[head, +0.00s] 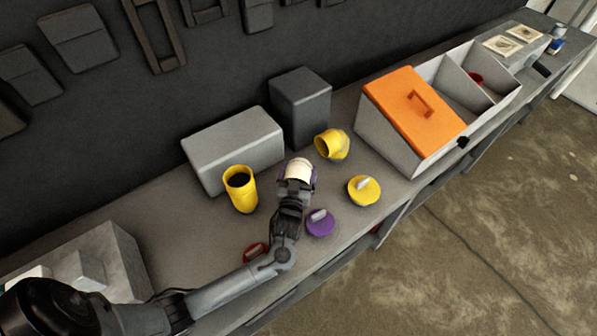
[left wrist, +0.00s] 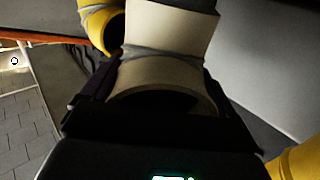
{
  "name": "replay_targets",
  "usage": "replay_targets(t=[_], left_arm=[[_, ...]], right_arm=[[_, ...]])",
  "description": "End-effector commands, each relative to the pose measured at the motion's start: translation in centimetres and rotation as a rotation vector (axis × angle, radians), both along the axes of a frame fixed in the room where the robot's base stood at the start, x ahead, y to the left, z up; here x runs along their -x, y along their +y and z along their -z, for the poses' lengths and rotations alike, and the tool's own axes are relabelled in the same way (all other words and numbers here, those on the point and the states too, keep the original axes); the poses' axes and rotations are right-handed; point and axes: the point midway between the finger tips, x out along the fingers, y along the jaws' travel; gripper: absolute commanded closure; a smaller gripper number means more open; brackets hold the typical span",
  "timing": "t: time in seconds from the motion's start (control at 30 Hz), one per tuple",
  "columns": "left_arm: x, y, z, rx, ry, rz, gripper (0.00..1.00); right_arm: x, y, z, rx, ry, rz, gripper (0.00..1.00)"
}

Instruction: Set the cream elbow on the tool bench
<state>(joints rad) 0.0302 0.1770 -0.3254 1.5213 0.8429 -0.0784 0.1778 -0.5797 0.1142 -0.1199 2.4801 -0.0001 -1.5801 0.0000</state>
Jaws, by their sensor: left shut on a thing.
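The cream elbow (head: 299,168) is in the jaws of my left gripper (head: 296,183), over the middle of the grey tool bench (head: 180,230). In the left wrist view the cream elbow (left wrist: 168,32) fills the top centre, between the dark fingers of the left gripper (left wrist: 150,98). The gripper is shut on it. I cannot tell whether the elbow touches the bench top. My right gripper is in neither view.
A yellow elbow (head: 334,144) lies behind, a yellow pipe piece (head: 240,190) stands left. A yellow lid (head: 363,190), purple lid (head: 320,223) and red piece (head: 255,252) lie nearby. Grey boxes (head: 232,150) (head: 301,105) stand at the back, an orange-lidded bin (head: 385,140) right.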

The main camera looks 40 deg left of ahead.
Motion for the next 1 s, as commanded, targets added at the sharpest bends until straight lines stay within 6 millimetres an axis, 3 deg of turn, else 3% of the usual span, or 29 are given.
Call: replay_targets(t=[0.37,0.4,0.47,0.73,0.9,1.0], left_arm=[[0.2,0.1,1.6,-0.001,0.014,0.001,0.5],[0.2,0.0,1.7,-0.001,0.017,0.002,0.08],[0.2,0.0,1.8,-0.001,0.018,0.002,0.0],[0.2,0.0,1.8,-0.001,0.019,0.004,0.0],[0.2,0.0,0.2,-0.002,0.019,0.005,0.0],[1.6,-0.9,0.7,0.002,0.019,0.006,0.0]], right_arm=[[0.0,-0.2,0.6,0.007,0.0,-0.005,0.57],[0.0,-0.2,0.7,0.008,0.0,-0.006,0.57],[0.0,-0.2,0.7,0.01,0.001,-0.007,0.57],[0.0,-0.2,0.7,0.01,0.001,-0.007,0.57],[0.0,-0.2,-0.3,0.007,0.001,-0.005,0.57],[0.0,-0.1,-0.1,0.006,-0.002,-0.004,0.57]])
